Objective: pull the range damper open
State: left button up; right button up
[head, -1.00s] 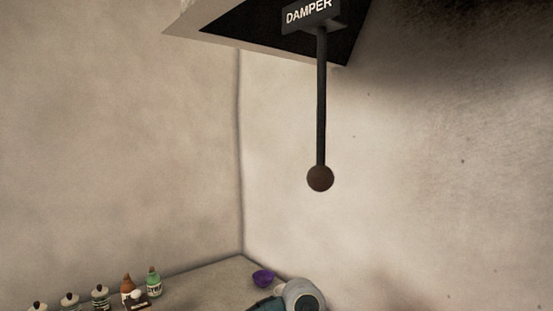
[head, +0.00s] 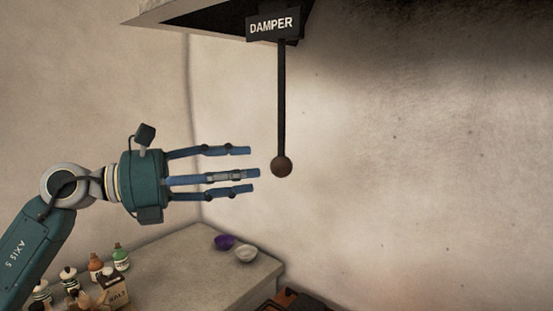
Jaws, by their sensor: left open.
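The range damper is a dark rod (head: 282,105) with a round brown knob (head: 281,167) at its lower end. It hangs straight down from under the hood, beneath a dark sign (head: 272,25) reading DAMPER. My left gripper (head: 252,172) comes in from the left with its blue fingers spread and pointing right at about the knob's height. The fingers are open and empty. In the picture a small gap lies between the fingertips and the knob; the depth between them is hard to judge. My right gripper is not in view.
The hood's edge (head: 165,18) is above. The wall right of the knob is bare.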

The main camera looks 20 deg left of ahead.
aim_at(282, 168)
pick_arm(q)
jog(key=p+x, duration=0.2)
jog(key=x, duration=0.1)
jog(key=p+x, duration=0.1)
jog(key=x, duration=0.3)
jog(key=shift+d+r+p, duration=0.15)
jog(key=shift+r+p, duration=0.1)
jog(key=shift+p, duration=0.15)
jog(key=shift+w+d+f, duration=0.25)
jog(key=shift+w+d, duration=0.05)
jog(key=shift+d, duration=0.05)
grip_shut()
